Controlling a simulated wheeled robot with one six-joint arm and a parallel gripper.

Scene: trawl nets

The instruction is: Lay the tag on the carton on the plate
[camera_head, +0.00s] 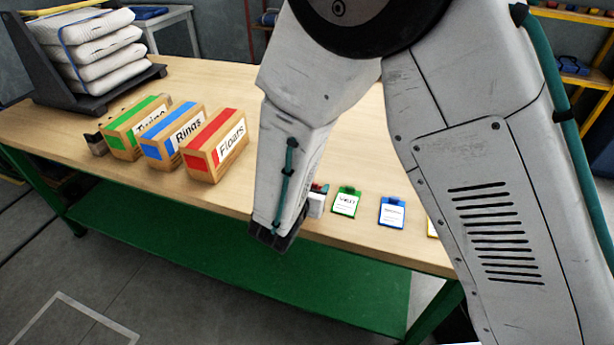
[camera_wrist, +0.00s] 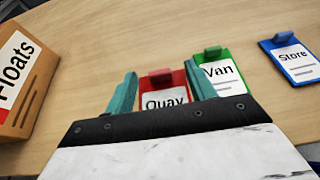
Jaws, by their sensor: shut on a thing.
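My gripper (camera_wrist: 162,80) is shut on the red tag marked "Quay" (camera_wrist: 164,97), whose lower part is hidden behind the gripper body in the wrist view. In the head view this tag (camera_head: 318,189) shows only partly beside my arm, at the table's front edge. A green tag marked "Van" (camera_head: 346,201) lies close to its right, and a blue tag marked "Store" (camera_head: 392,212) lies farther right. Three wooden cartons stand on the left: a green-striped one (camera_head: 121,140), the blue-striped "Rings" (camera_head: 158,152) and the red-striped "Floats" (camera_head: 203,164). I cannot make out a plate.
The wooden table (camera_head: 235,196) has a green lower shelf (camera_head: 240,236). A black stand (camera_head: 100,100) with several white sacks (camera_head: 92,45) is at the back left. A yellow item (camera_head: 431,229) is partly hidden by my arm. Bare tabletop lies between "Floats" and the tags.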

